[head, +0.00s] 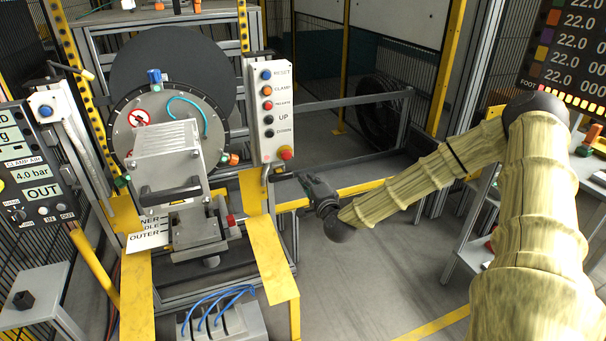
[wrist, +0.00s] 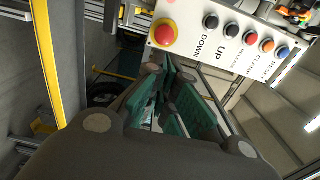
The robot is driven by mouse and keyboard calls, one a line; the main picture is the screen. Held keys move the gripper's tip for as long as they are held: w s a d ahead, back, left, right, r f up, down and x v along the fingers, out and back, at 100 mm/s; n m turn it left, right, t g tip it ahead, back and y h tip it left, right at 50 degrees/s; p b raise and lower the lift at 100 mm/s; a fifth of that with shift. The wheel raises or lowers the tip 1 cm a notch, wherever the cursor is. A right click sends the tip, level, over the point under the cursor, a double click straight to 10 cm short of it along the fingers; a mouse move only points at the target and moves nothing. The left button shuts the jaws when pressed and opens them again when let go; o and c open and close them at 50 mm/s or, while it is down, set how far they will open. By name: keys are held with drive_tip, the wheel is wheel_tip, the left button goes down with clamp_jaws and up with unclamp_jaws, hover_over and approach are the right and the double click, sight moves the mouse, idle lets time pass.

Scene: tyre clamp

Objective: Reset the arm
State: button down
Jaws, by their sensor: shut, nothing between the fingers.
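My arm, in a pale yellow ribbed sleeve, reaches in from the right in the head view. My gripper (head: 311,182) is at its dark end, just right of the button panel (head: 270,112) and a little below it. In the wrist view, my gripper (wrist: 172,85) shows dark fingers with teal pads, shut and empty. The button panel (wrist: 228,38) shows there above the fingers, with a red mushroom button (wrist: 165,33) near the fingertips. I see no contact with the panel, though the exact gap is hard to judge.
The clamp machine (head: 175,125) with a round plate and a black handle stands left of the gripper. A yellow rail (head: 352,189) runs behind the gripper. A clamp air panel (head: 35,165) is at far left, a dark display (head: 575,55) at upper right. Floor in the middle is clear.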

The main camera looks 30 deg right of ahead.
drive_tip(key=shift+s+a, duration=0.25)
drive_tip(key=shift+s, duration=0.35)
drive_tip(key=s+a+f+n+g+y+p, duration=0.2)
drive_tip(key=s+a+f+n+g+y, duration=0.15)
drive_tip(key=s+a+f+n, duration=0.5)
drive_tip(key=s+a+f+n+g+y+p, duration=0.25)
drive_tip(key=s+a+f+g, duration=0.25)
drive_tip(key=a+f, duration=0.65)
drive_tip(key=s+a+f+n+g+p, duration=0.1)
drive_tip(key=s+n+g, duration=0.2)
drive_tip(key=s, duration=0.7)
drive_tip(key=s+a+f+n+g+h+p, duration=0.1)
drive_tip(key=s+a+f+n+g, duration=0.1)
drive_tip(key=s, duration=0.8)
drive_tip(key=s+a+f+n+g+h+p, duration=0.1)
drive_tip(key=s+n+g, duration=0.3)
drive_tip(key=s, duration=0.6)
drive_tip(key=shift+a+f, duration=0.7)
drive_tip(key=shift+a, duration=0.05)
